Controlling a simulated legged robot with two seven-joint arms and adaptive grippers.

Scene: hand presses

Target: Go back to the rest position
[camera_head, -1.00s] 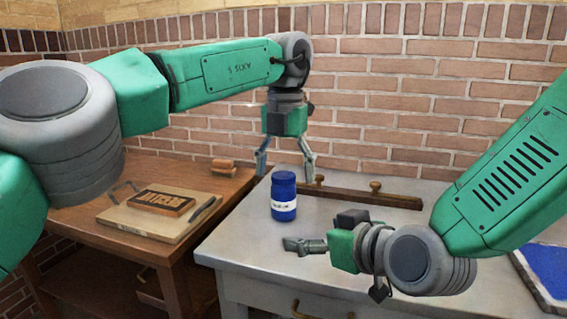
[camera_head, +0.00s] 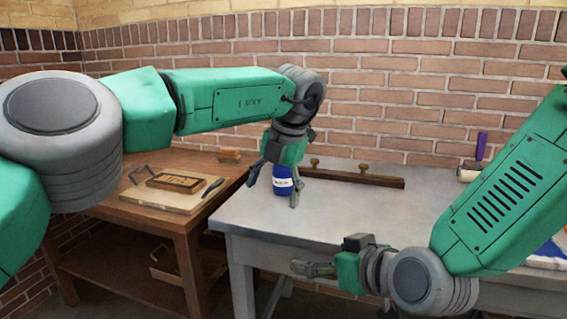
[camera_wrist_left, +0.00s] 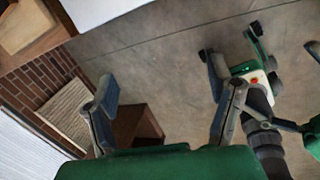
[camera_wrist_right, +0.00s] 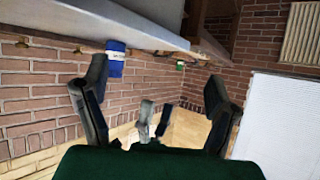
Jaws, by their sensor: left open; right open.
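My left gripper (camera_head: 274,184) is in front of the blue jar (camera_head: 283,183) in the head view and partly covers it. Its fingers (camera_wrist_left: 158,105) are spread and empty in the left wrist view, with floor behind them. My right gripper (camera_head: 314,269) is near the grey table's front edge in the head view. Its fingers (camera_wrist_right: 155,100) are apart and empty in the right wrist view. The blue jar stands on the grey table (camera_head: 370,210); it also shows in the right wrist view (camera_wrist_right: 115,58).
A wooden table (camera_head: 140,212) on the left holds a board with a type block (camera_head: 176,183). A dark wooden bar with knobs (camera_head: 350,177) lies at the back of the grey table. A purple object (camera_head: 481,146) stands at the back right. A brick wall closes the back.

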